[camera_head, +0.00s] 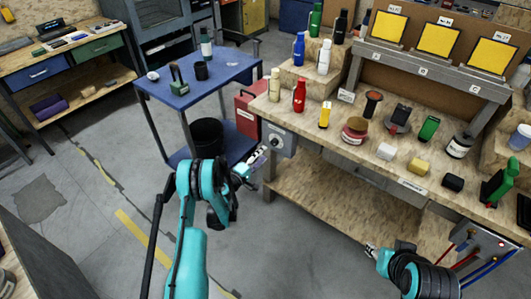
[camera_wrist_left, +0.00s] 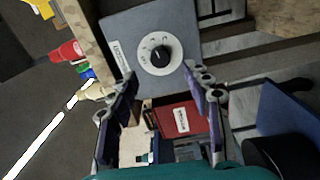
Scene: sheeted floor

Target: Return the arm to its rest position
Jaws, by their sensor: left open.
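My left gripper (camera_head: 250,164) is in front of the left end of the wooden workbench, by a grey control box with a round dial (camera_head: 276,140). In the left wrist view, the left gripper (camera_wrist_left: 157,80) has its two fingers spread apart with nothing between them. The dial (camera_wrist_left: 160,56) shows beyond the fingertips, apart from them, with its black knob in clear sight. My right gripper (camera_head: 371,250) is low in front of the workbench at the lower right. Its fingers are too small to read.
The workbench (camera_head: 330,153) carries bottles, cans and small blocks. A blue cart (camera_head: 228,68) stands left of my left gripper, with a black bin (camera_head: 207,135) and a red box (camera_head: 246,117) nearby. The red box also shows in the wrist view (camera_wrist_left: 178,135). Floor is open at the left.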

